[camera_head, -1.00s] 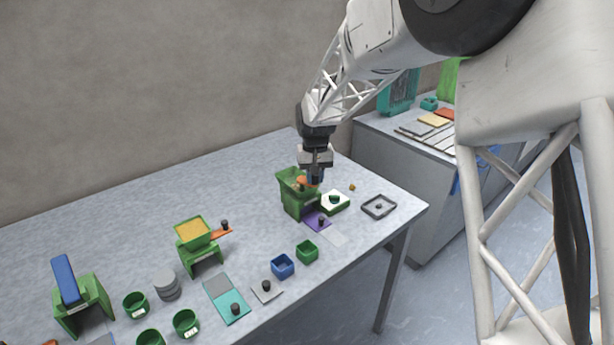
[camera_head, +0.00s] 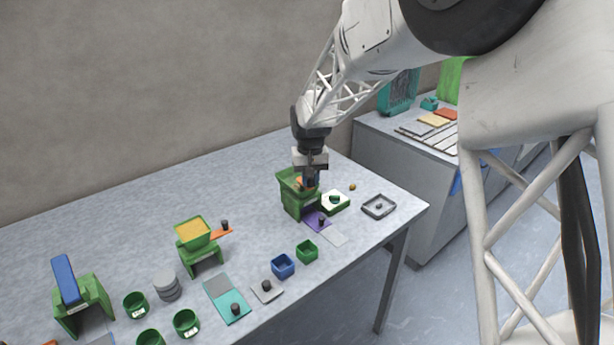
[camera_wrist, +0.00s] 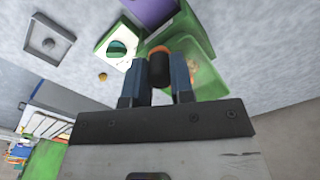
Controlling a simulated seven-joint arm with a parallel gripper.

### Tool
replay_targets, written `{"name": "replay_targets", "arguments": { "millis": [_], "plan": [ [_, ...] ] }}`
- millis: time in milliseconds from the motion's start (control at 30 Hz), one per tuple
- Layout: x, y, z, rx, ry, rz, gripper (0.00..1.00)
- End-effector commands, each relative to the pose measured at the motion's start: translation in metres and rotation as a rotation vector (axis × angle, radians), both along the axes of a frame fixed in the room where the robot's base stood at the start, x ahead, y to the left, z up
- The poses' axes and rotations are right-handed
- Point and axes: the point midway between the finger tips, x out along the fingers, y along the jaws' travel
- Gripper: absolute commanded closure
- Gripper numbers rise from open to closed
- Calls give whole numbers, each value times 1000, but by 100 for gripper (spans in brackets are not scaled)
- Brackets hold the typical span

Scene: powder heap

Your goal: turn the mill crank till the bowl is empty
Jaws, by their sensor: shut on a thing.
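The green mill (camera_head: 291,202) stands near the right end of the table. In the wrist view its green bowl (camera_wrist: 207,80) is on the right, with some brownish bits (camera_wrist: 193,68) showing inside; the rest of the bowl is partly hidden by my gripper. My gripper (camera_head: 308,186) points down over the mill's right side. In the wrist view my gripper (camera_wrist: 157,78) has its two blue fingers shut on the black crank knob (camera_wrist: 158,66), with the orange crank (camera_wrist: 156,50) just beyond it.
A purple slide (camera_head: 316,220) lies in front of the mill. A white-and-green box (camera_head: 336,203), a small yellow-brown lump (camera_head: 352,187) and a grey square tray (camera_head: 379,207) lie to its right. Another green stand with a yellow-filled hopper (camera_head: 193,232) is farther left. Green and blue cups (camera_head: 282,266) stand in front.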

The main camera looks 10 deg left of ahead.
Motion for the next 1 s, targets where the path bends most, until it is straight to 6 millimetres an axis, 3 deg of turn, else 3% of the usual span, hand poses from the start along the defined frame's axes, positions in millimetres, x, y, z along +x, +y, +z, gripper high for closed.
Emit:
{"name": "replay_targets", "arguments": {
  "millis": [1000],
  "plan": [
    [-9,17,1,0,0,0,100]
  ]
}}
